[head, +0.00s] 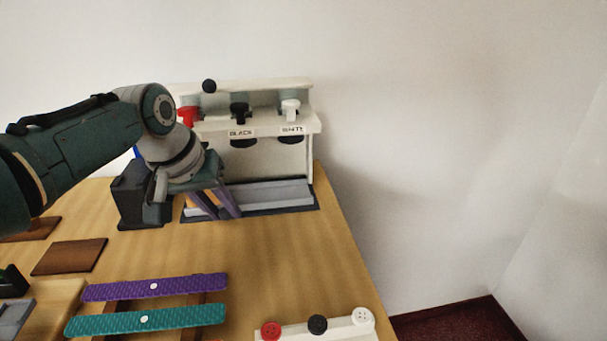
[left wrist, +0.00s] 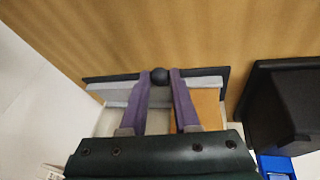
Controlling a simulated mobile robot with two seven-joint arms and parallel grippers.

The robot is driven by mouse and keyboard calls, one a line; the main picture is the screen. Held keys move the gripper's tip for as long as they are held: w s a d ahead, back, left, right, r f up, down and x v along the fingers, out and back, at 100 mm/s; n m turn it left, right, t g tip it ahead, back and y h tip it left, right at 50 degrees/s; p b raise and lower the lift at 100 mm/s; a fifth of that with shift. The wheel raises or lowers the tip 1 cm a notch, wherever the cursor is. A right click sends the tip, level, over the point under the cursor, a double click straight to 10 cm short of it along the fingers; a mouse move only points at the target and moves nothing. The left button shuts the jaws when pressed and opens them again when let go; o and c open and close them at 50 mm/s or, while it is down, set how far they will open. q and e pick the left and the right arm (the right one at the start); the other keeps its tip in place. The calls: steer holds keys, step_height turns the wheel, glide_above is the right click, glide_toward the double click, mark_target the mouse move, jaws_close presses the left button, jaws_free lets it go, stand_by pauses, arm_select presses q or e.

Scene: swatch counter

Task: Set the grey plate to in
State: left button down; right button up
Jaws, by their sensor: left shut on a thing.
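The grey plate (head: 270,194) is a long pale slab lying in a dark tray (head: 300,209) at the foot of the white stand. It also shows in the left wrist view (left wrist: 112,96), running behind my fingers. My left gripper (head: 222,206) reaches down over the left part of the tray with purple fingers. In the left wrist view my left gripper (left wrist: 160,78) is shut on a round black knob (left wrist: 160,74) by the plate. The knob is hidden in the head view. An orange-brown piece (left wrist: 207,104) lies beside the right finger. My right gripper is not seen.
The white stand (head: 265,160) carries red, black and white knobs, with labels under the black and white ones. A dark box (head: 130,195) stands left of my gripper. Purple and teal strips (head: 150,318) lie in front. Bare wood (head: 290,255) lies before the tray.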

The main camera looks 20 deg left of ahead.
arm_select(q)
steer(key=shift+a, duration=0.1)
steer(key=c, duration=0.7)
jaws_free()
steer(key=shift+w, duration=0.1)
steer(key=shift+o, duration=0.2)
steer(key=shift+s+r+p, duration=0.2)
steer(key=shift+r+p, duration=0.25)
steer(key=shift+r, duration=0.1)
steer(key=p+v, duration=0.3)
steer(key=v, duration=0.6)
steer(key=shift+p, duration=0.35)
steer(key=shift+f, duration=0.1)
